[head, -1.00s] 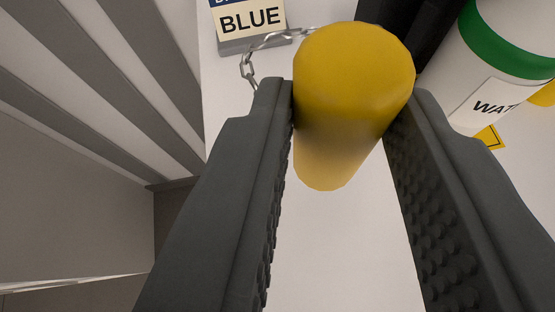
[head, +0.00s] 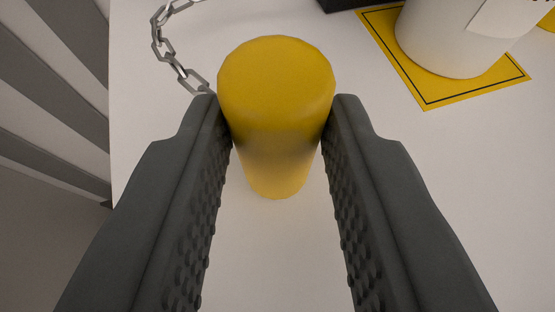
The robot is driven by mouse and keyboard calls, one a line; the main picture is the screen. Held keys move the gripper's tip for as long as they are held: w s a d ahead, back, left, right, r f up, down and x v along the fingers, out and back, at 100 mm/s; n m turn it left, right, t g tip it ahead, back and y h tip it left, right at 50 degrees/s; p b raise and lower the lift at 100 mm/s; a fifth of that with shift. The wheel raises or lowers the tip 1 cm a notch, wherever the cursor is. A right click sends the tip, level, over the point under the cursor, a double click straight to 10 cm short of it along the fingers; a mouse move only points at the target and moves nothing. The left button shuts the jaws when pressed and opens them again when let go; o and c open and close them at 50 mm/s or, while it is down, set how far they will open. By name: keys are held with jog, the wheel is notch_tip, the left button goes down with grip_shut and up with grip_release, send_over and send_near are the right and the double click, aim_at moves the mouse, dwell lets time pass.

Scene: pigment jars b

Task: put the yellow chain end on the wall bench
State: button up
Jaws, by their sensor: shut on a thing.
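The yellow chain end (head: 276,95) is a yellow cylinder in the middle of the head view, held upright or nearly so. My gripper (head: 277,115) is shut on it, with one dark ridged finger on each side. A grey metal chain (head: 163,45) runs from behind the left finger toward the top left. The white bench surface (head: 280,250) lies below the cylinder. I cannot tell whether the cylinder's lower end touches it.
A white container (head: 445,40) stands on a yellow mat with a black border line (head: 430,95) at the upper right. A dark object (head: 345,3) shows at the top edge. The bench's left edge borders grey and white stripes (head: 55,95). The bench right of my gripper is clear.

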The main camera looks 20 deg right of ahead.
jog(key=shift+f, duration=0.1)
jog(key=o, duration=1.1)
jog(key=shift+c, duration=0.2)
jog(key=v, duration=1.2)
